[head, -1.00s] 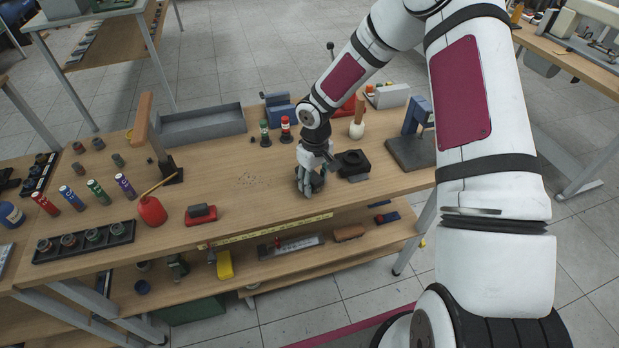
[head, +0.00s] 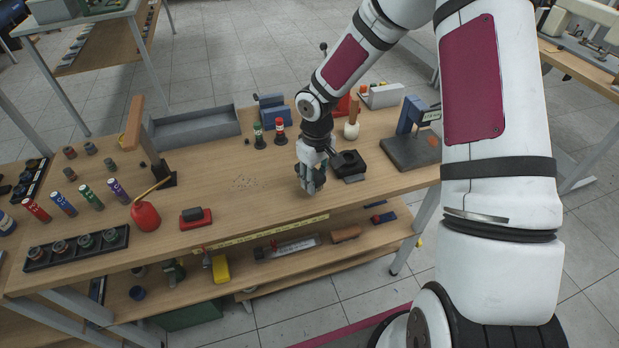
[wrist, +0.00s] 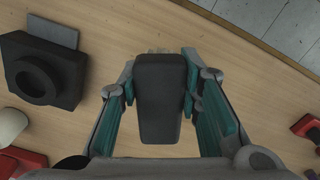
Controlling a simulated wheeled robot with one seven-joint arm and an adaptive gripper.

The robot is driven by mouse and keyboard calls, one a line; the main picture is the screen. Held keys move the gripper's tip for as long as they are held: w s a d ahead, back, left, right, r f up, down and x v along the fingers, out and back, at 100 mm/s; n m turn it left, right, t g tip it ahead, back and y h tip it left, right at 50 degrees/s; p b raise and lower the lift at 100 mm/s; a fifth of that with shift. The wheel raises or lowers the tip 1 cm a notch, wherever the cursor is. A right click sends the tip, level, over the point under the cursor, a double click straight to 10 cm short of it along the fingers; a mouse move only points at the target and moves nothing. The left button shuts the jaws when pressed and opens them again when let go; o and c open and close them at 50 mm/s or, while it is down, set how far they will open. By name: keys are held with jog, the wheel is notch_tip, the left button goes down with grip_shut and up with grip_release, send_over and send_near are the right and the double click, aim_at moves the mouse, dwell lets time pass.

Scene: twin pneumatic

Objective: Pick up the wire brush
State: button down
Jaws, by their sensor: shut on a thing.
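My gripper (head: 311,188) is over the front part of the wooden workbench, left of a black block with a round hole. In the wrist view, my gripper (wrist: 160,92) is shut on a dark grey, tapered block, which I take to be the wire brush (wrist: 160,100). The teal pads press on both its sides. A pale patch shows past its far end; I cannot tell if it is bristles. In the head view the fingers hide most of the brush, and I cannot tell whether it is clear of the bench top.
The black holed block (head: 348,163) stands close to the right of my gripper. A mallet (head: 352,125), a grey tray (head: 195,127) and red and green bottles (head: 280,130) stand behind. A red oil can (head: 146,215) is further left.

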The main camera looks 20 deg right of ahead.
jog(key=s+d+r, duration=0.1)
jog(key=s+d, duration=0.3)
jog(key=s, duration=0.9)
jog(key=shift+r, duration=0.15)
jog(key=shift+d, duration=0.1)
